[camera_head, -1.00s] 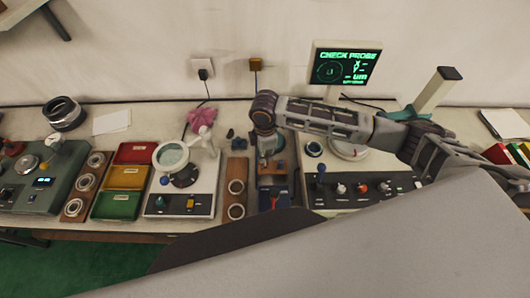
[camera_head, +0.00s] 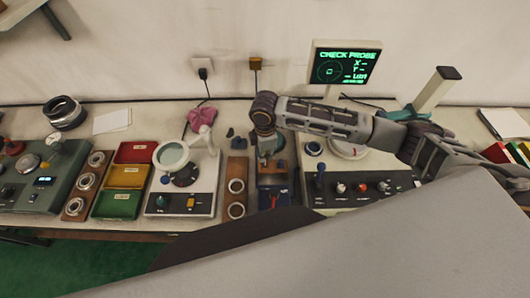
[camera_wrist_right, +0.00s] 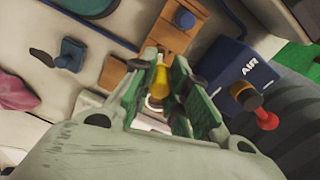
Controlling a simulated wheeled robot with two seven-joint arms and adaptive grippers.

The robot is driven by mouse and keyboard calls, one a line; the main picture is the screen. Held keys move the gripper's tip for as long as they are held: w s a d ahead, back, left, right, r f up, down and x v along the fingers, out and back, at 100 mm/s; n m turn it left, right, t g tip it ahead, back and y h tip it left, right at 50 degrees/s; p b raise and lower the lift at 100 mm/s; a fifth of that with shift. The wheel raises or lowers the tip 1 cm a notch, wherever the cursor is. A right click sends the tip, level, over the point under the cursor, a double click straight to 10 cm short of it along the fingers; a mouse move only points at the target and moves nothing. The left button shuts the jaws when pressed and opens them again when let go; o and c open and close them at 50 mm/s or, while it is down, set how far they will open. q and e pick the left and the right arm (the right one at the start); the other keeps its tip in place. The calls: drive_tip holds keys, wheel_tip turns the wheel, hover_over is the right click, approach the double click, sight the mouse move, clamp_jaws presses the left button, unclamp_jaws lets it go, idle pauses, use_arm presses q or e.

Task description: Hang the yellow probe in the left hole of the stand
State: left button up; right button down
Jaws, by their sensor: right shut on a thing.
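My right gripper (camera_head: 266,152) points down over the work area at the middle of the bench in the head view. The stand's left hole cannot be made out, and the gripper covers part of the stand in the head view. My left gripper is not in view.
A blue AIR box (camera_wrist_right: 238,70) with a red and a yellow-black knob stands close to the right of the fingers. A wooden ring board (camera_head: 236,188) lies left of the arm. A control panel (camera_head: 360,188) is to its right. The check-probe screen (camera_head: 345,66) stands behind.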

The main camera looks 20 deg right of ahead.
drive_tip(key=shift+f, duration=0.7)
drive_tip(key=shift+p, duration=0.4)
idle(0.9)
drive_tip(key=shift+f+b, duration=0.5)
drive_tip(key=shift+f, duration=1.8)
idle(0.8)
drive_tip(key=c, duration=1.3)
unclamp_jaws()
drive_tip(key=shift+r, duration=6)
